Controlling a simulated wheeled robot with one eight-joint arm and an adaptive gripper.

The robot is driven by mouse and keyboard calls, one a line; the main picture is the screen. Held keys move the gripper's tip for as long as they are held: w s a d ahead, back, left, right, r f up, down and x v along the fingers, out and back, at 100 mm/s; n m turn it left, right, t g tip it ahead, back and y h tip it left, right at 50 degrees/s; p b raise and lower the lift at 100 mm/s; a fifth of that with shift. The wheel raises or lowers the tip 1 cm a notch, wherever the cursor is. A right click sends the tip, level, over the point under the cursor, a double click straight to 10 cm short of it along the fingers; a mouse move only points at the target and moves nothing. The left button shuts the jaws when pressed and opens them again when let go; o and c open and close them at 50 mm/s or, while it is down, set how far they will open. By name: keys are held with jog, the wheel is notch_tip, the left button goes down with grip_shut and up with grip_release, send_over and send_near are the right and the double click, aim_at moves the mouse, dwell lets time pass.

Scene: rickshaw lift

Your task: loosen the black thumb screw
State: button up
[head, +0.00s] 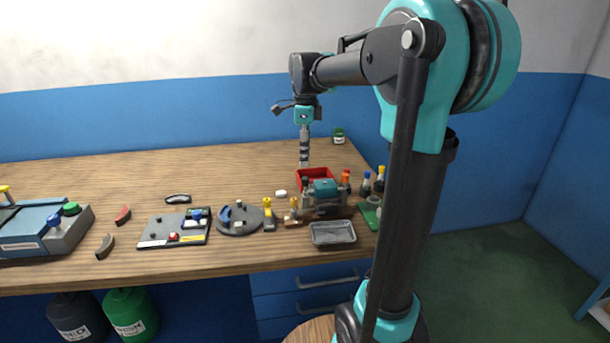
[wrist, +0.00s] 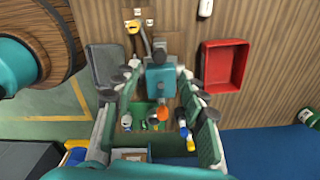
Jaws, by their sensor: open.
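A small teal device (head: 324,188) stands on the bench, at the right of the work area. A small dark knob (head: 305,183) stands at its left back corner; it may be the black thumb screw, but it is too small to be sure. My gripper (head: 304,163) hangs pointing down above that left back corner. In the wrist view the open fingers of my gripper (wrist: 160,90) spread on both sides of the teal device (wrist: 161,78), with nothing held.
A red tray (head: 312,175) lies behind the device and a grey tray (head: 333,233) in front. Small bottles (head: 380,175) stand to the right, near the bench edge. A round grey plate (head: 240,219) and a flat board (head: 172,230) lie left. The bench's back left is clear.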

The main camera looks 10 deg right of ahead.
aim_at(305, 178)
notch_tip(305, 178, down, 7)
jog(key=shift+f, duration=0.15)
dwell(0.4)
grip_shut()
